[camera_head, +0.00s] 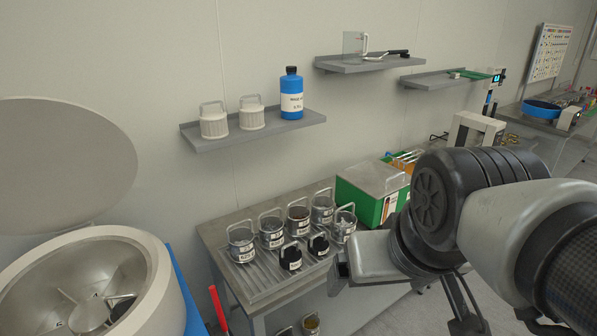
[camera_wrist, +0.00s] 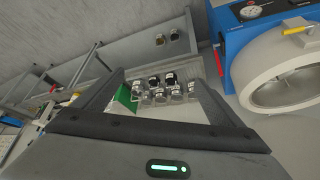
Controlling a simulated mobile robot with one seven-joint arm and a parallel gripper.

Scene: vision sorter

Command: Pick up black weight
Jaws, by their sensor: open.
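Two black weights with handles stand in the front row of a ribbed metal tray (camera_head: 262,288) on the bench. One black weight (camera_head: 290,257) is nearer the middle, and the other black weight (camera_head: 318,246) is to its right. Both also show in the wrist view, the left one (camera_wrist: 154,82) and the right one (camera_wrist: 169,79). My gripper (camera_head: 342,272) is right of the tray in the head view. In the wrist view my gripper (camera_wrist: 155,84) is open and empty, its fingers framing the tray from a distance.
Several clear labelled jars with handles (camera_head: 241,243) stand close behind and beside the weights. A green box (camera_head: 368,190) is at the back right of the bench. A round open machine (camera_head: 95,285) stands at left. A wall shelf (camera_head: 255,131) holds a blue bottle (camera_head: 291,95).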

